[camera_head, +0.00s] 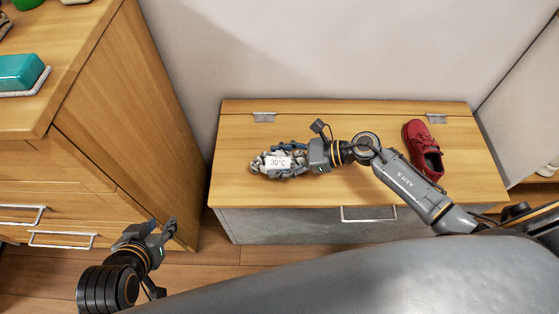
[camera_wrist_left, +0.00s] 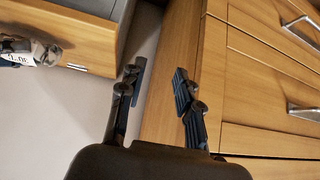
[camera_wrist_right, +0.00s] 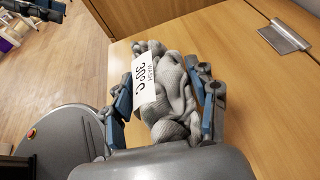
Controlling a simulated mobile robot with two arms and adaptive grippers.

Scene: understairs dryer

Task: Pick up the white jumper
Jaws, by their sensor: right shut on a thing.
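The white jumper (camera_head: 271,167) is a crumpled, greyish-white knitted bundle with a white "30°C" tag, over the left part of the wooden chest top. In the right wrist view the jumper (camera_wrist_right: 174,92) sits between the blue-padded fingers of my right gripper (camera_wrist_right: 166,105), which is shut on it. I cannot tell whether it still touches the chest top. My right gripper (camera_head: 290,160) reaches it from the right in the head view. My left gripper (camera_head: 160,234) is open and empty, low in front of the drawer cabinet. In the left wrist view the jumper (camera_wrist_left: 22,48) shows at the left edge.
The wooden chest (camera_head: 340,191) has a hinged lid and front handle. A red shoe (camera_head: 424,150) stands on its right part. A drawer cabinet (camera_head: 120,120) rises at the left, with a teal box (camera_head: 20,72) on top. Bare floor shows between cabinet and chest.

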